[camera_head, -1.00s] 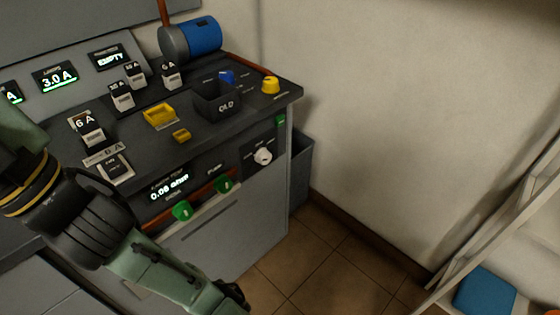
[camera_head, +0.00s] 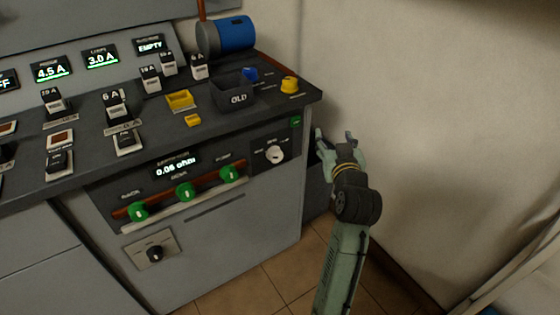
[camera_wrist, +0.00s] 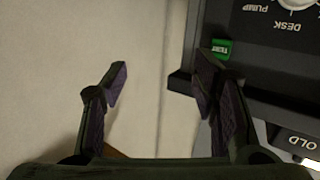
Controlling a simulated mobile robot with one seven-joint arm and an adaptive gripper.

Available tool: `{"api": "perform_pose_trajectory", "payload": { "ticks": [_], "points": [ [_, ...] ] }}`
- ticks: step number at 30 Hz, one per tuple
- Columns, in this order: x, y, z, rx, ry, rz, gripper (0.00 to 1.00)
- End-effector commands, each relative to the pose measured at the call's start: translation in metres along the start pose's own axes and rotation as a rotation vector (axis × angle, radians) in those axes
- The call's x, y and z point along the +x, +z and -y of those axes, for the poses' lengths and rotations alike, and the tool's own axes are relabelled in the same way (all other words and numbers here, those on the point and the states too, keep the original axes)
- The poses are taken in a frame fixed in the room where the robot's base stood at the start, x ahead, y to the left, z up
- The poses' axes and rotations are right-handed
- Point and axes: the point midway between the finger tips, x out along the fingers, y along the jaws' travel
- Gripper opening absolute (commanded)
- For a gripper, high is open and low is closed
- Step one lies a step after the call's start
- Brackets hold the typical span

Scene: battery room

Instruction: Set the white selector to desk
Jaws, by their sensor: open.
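The white selector (camera_head: 275,154) is a round knob on a dark plate at the right end of the console's front face. Its pointer direction is too small to tell in the head view. In the wrist view, part of the white selector (camera_wrist: 283,3) shows at the top right edge, with the labels DESK and PUMP upside down below it. My gripper (camera_head: 335,136) is open and empty, to the right of the selector and apart from it, near the console's right corner. In the wrist view my gripper's fingers (camera_wrist: 163,80) are spread, with pale wall between them.
A green label (camera_wrist: 221,48) sits near the console's corner. Green knobs (camera_head: 185,192) line a red-brown rail left of the selector. A black knob (camera_head: 155,253) is lower down. The OLD bin (camera_head: 238,98) and yellow knob (camera_head: 290,85) stand on top. A dark bin (camera_head: 316,190) is beside the console.

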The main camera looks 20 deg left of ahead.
Motion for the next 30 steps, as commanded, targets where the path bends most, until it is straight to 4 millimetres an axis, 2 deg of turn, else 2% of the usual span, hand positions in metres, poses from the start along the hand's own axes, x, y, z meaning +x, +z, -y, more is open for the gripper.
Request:
{"api": "perform_pose_trajectory", "payload": {
  "ticks": [1,3,6,8,12,17,23,30],
  "points": [
    [0.001,0.034,0.006,0.001,-0.070,0.046,0.54],
    [-0.002,0.063,0.024,-0.005,-0.187,0.059,0.54],
    [-0.010,0.087,0.053,-0.002,-0.340,0.020,0.54],
    [-0.016,0.095,0.067,0.005,-0.411,-0.018,0.54],
    [-0.028,0.101,0.085,0.023,-0.508,-0.102,0.54],
    [-0.031,0.100,0.093,0.031,-0.541,-0.144,0.54],
    [-0.010,0.093,0.107,0.029,-0.545,-0.147,0.54],
    [0.030,0.086,0.130,0.030,-0.544,-0.146,0.54]
  ]
}}
